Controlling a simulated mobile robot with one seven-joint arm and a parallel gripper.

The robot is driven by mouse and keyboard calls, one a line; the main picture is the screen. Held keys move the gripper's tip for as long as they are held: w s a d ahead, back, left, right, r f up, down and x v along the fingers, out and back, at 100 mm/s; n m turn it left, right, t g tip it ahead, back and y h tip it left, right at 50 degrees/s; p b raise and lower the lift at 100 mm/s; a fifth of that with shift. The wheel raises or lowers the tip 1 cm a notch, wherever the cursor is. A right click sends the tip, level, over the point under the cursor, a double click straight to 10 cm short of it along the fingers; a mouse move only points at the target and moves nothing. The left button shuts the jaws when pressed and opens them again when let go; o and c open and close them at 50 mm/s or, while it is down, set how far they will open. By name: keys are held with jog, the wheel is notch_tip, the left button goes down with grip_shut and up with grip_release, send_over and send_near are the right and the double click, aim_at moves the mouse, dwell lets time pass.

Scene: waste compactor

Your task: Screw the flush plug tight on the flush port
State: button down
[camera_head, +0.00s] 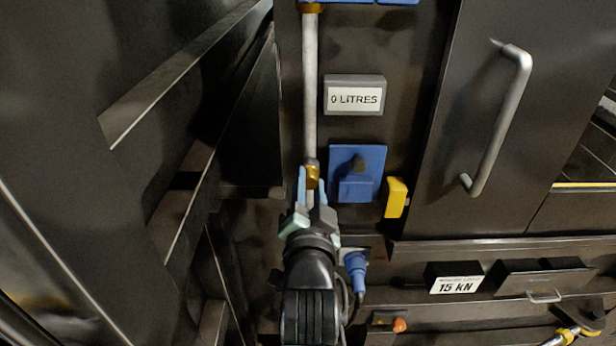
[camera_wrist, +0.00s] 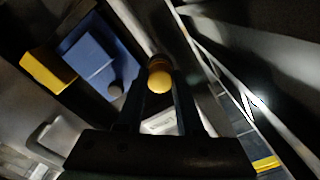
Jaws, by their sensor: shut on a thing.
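A brass-coloured plug (camera_head: 313,174) sits at the lower end of a vertical grey pipe (camera_head: 310,90) on the dark panel, in line with it. My gripper (camera_head: 311,186) comes up from below, with its two pale blue fingers on either side of the plug, shut on it. In the wrist view the plug's rounded yellow end (camera_wrist: 160,84) shows between the dark fingers (camera_wrist: 160,100). The flush port itself is hidden behind the plug and fingers, and I cannot tell how tightly the plug is seated.
Right of the pipe are a "0 LITRES" display (camera_head: 354,96), a blue box (camera_head: 357,174) and a yellow block (camera_head: 395,198). A door with a grey handle (camera_head: 503,115) stands further right. A blue connector (camera_head: 356,268) is close beside my wrist. Dark rails (camera_head: 185,75) run along the left.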

jog(key=shift+m, duration=0.8)
jog(key=m, duration=0.5)
jog(key=shift+c, duration=2.3)
grip_release()
jog(key=shift+c, duration=0.4)
